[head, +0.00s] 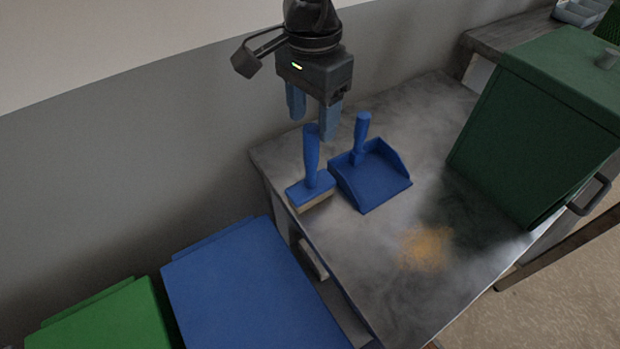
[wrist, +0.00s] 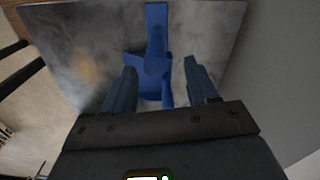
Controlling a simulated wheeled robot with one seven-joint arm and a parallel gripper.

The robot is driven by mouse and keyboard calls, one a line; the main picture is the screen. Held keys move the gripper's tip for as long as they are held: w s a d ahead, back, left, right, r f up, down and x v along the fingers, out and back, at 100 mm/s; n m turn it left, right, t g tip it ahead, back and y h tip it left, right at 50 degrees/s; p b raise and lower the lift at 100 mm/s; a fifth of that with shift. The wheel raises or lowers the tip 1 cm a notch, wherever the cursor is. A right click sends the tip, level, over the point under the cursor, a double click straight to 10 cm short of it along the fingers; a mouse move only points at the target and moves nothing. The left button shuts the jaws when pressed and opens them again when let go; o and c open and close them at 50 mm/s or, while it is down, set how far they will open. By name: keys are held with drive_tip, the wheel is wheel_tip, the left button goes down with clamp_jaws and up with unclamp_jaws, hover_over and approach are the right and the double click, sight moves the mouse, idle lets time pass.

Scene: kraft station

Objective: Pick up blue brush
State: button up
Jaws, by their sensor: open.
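The blue brush (head: 311,160) is on the grey metal tabletop near its left edge in the head view. Its handle points up, and pale bristles show under its block. My gripper (head: 314,124) hangs above the table, fingers pointing down, over the handle end of the brush. In the head view a fingertip overlaps the top of the handle; I cannot tell whether they touch. In the wrist view my gripper (wrist: 162,82) is open, with blue shapes beyond and between the fingers.
A blue dustpan (head: 376,181) lies just right of the brush. An orange-brown powder patch (head: 426,247) is on the tabletop. A dark green bin (head: 543,125) stands at the right. Blue (head: 250,290) and green (head: 105,318) boxes are at lower left. A grey wall is behind.

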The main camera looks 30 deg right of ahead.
sight(312, 148)
drive_tip(key=shift+s+a+f+p, duration=0.15)
drive_tip(key=shift+f+p, duration=0.25)
drive_tip(key=shift+f, duration=1.3)
drive_tip(key=shift+s+f+p, duration=0.1)
drive_tip(key=shift+f+p, duration=0.3)
drive_tip(key=shift+f, duration=1.25)
clamp_jaws()
